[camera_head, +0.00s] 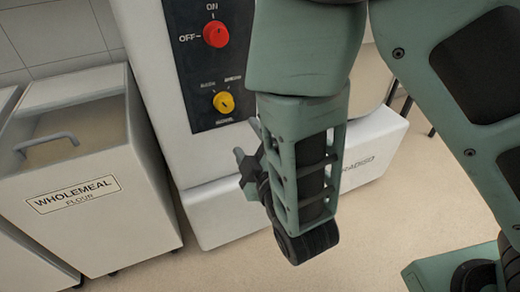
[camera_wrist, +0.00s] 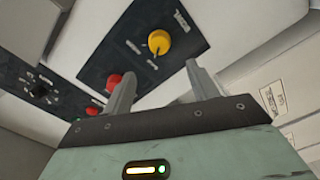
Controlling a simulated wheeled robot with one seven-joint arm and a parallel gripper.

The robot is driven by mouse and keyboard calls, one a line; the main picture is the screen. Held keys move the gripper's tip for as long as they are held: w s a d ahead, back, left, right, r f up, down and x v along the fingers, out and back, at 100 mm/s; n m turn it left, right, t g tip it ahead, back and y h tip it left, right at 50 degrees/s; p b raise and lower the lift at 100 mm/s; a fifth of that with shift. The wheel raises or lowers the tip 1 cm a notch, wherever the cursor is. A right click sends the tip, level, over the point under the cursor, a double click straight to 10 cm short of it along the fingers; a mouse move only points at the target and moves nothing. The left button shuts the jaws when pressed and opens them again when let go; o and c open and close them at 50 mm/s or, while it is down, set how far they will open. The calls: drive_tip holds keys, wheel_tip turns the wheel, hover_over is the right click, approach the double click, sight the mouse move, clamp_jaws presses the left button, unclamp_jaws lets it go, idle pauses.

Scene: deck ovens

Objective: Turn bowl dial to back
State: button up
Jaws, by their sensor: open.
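The bowl dial appears to be the round yellow dial (camera_head: 224,103) on the dark panel of the white machine, below the red knob. Small labels sit around it, too blurred to read. The yellow dial also shows in the wrist view (camera_wrist: 159,42), ahead of my finger gap, with a dark mark on its face. Which label the mark points to I cannot tell. My gripper (camera_head: 243,163) is below and right of the dial in the head view. In the wrist view my gripper (camera_wrist: 161,76) has its two fingers apart, with nothing between them and not touching the dial.
A red knob (camera_head: 216,34) marked ON and OFF sits above the yellow dial. A second dark panel (camera_wrist: 40,90) is at left in the wrist view. A wholemeal flour bin (camera_head: 75,190) stands left of the machine. Open floor (camera_head: 300,272) lies in front.

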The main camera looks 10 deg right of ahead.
drive_tip(key=p+v, duration=0.5)
drive_tip(key=p, duration=0.1)
drive_tip(key=shift+s, duration=0.1)
drive_tip(key=shift+r, duration=0.1)
idle(0.5)
